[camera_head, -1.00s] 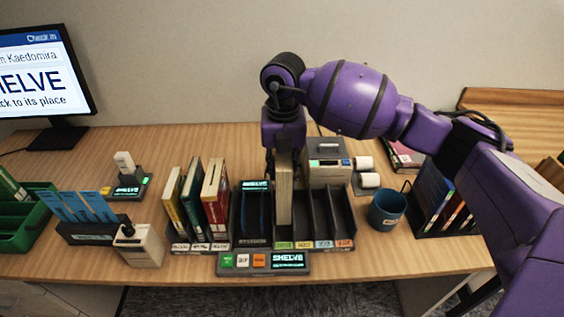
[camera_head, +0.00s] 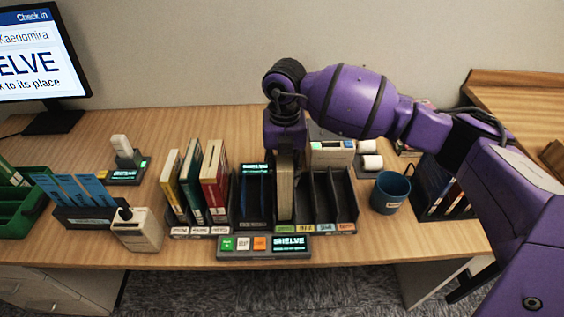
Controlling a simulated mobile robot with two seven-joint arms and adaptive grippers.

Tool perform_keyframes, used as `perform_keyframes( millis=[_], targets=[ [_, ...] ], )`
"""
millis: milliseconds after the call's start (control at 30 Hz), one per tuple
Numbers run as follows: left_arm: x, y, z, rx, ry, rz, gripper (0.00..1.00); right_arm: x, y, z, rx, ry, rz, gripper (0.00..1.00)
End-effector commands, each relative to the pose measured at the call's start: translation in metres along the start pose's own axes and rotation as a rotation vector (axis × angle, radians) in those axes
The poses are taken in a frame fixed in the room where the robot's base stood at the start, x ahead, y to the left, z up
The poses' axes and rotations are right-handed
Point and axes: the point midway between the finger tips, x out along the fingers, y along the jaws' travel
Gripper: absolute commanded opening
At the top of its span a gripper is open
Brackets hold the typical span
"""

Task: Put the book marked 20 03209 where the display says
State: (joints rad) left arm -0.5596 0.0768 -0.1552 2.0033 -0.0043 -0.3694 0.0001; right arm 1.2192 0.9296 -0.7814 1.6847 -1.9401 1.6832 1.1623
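My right gripper (camera_head: 285,148) points straight down over the dark divided sorter (camera_head: 345,222). It is shut on an upright cream book (camera_head: 286,190), which stands in a slot just right of the slot with the small lit screen (camera_head: 255,168). The fingers are mostly hidden, and the book's number cannot be read. The console display (camera_head: 290,243) in front reads "SHELVE". The monitor (camera_head: 38,62) at the left reads "Check in", a name ending "Kaedomira", and part of "SHELVE ... to its place". My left gripper is not in view.
A printer-like device (camera_head: 332,152) is behind. A green bin (camera_head: 20,215) and a blue-card holder (camera_head: 75,210) are at the left.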

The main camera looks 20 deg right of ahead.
Motion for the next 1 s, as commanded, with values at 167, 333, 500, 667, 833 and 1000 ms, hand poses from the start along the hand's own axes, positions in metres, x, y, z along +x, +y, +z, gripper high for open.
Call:
perform_keyframes(
  millis=[167,333,500,667,833,1000],
  targets=[
    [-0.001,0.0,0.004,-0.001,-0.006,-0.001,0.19,0.001,0.0,0.0,0.0,-0.001,0.001,0.0],
    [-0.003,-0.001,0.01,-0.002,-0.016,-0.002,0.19,0.005,0.0,0.0,0.0,-0.001,0.001,0.0],
    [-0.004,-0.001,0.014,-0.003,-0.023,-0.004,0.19,0.008,0.0,0.0,0.0,-0.001,0.001,0.0],
    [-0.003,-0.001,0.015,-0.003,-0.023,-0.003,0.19,0.011,0.0,0.0,0.0,-0.001,0.001,0.0],
    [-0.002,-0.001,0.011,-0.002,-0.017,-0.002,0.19,0.011,0.0,0.0,0.0,-0.001,0.001,0.49],
    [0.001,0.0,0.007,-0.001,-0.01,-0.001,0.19,0.011,0.0,0.0,0.0,0.0,0.0,0.51]
  ],
)
